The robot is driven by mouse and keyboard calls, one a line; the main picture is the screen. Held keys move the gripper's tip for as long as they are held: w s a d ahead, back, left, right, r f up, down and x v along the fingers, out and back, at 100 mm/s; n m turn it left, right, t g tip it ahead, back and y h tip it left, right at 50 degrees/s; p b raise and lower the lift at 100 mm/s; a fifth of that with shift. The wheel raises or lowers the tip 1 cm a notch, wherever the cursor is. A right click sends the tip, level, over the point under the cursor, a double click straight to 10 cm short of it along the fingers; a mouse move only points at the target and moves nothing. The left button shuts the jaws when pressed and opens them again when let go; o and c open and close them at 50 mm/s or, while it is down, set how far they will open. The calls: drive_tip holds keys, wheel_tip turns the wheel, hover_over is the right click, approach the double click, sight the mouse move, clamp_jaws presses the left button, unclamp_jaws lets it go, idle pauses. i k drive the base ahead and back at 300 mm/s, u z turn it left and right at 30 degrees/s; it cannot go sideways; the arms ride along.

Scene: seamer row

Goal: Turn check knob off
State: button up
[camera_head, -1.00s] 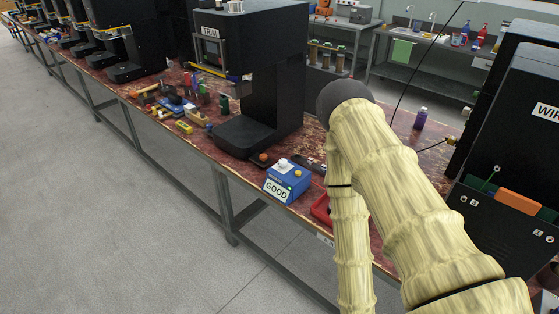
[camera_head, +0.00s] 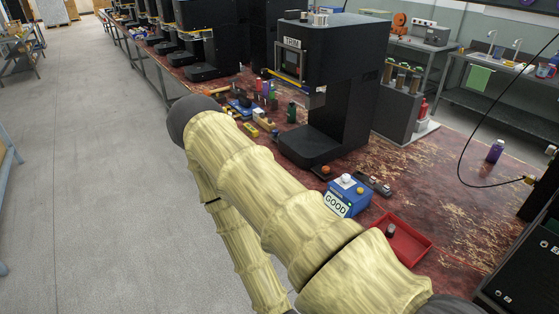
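A small blue box (camera_head: 351,199) with a white "GOOD" label stands on the worn red-brown bench in front of the black "TRIM" machine (camera_head: 338,75). A white knob (camera_head: 346,179) and a small yellow knob (camera_head: 360,190) sit on its top. No knob is legibly marked as the check knob, and I cannot tell its setting. My pale, ribbed arm crosses the picture from lower right to the left, in front of the bench edge and just left of the blue box. My gripper is not in view.
A red tray (camera_head: 414,250) with a dark item lies right of the blue box. A dark handheld item (camera_head: 376,184) lies behind it. Bottles and tools crowd the bench left of the machine. A purple bottle (camera_head: 495,151) stands at right. The floor at left is clear.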

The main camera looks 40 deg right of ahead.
sight(345, 177)
drive_tip(key=u, duration=0.85)
drive_tip(key=k, duration=1.05)
drive_tip(key=z, duration=1.65)
